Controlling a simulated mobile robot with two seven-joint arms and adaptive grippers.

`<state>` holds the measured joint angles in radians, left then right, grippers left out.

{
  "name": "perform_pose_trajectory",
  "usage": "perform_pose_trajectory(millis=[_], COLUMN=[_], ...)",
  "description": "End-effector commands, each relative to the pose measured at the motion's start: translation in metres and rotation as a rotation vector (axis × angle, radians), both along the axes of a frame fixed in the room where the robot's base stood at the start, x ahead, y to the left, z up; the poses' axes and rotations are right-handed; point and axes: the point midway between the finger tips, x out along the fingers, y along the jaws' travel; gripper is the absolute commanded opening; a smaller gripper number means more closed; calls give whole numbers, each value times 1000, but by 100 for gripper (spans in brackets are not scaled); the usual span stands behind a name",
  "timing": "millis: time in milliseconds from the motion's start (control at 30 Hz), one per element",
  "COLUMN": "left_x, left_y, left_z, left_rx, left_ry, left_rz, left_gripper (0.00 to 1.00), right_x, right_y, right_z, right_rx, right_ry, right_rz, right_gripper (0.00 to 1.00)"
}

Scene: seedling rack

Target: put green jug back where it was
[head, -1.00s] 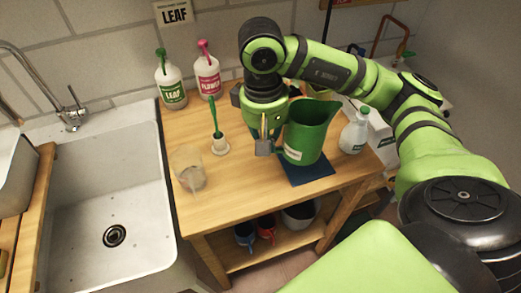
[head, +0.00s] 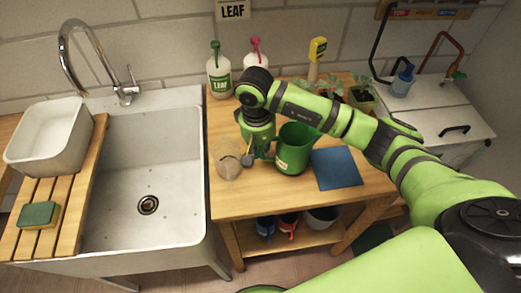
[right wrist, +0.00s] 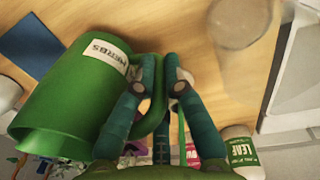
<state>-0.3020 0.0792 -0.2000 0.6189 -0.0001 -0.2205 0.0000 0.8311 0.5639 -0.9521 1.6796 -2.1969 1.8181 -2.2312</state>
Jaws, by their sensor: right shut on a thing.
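The green jug (head: 293,150) is upright over the wooden table, left of the blue mat (head: 338,169). I cannot tell whether its base touches the table. In the right wrist view the jug (right wrist: 70,95) shows a white label reading HERBS. My right gripper (head: 256,157) is at the jug's left side, shut on its handle; the fingers (right wrist: 162,80) close around the handle in the right wrist view. The mat is bare, and its corner shows in the right wrist view (right wrist: 30,45). My left gripper is not in view.
A clear beaker (head: 227,162) stands close left of the right gripper. White LEAF (head: 219,78) and pink-topped (head: 256,60) bottles stand at the back. Seedlings (head: 360,92) are behind my arm. The sink (head: 150,170) is left of the table.

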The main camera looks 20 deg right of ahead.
Motion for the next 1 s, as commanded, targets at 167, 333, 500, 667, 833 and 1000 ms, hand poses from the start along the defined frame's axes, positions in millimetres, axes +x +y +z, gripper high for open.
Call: perform_pose_trajectory(millis=[167,333,500,667,833,1000], left_x=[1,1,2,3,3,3], left_y=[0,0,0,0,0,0], left_z=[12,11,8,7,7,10], left_rx=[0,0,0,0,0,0], left_ry=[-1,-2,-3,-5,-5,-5], left_rz=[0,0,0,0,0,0], left_gripper=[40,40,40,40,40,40], right_x=[0,1,1,0,0,0], right_y=[0,0,0,0,0,0], right_z=[-17,-19,-21,-22,-22,-20], right_rx=[1,1,1,1,1,1], right_ry=[1,-3,-3,-1,-1,-1], right_rz=[0,1,1,1,0,0], right_gripper=[0,0,0,36,36,36])
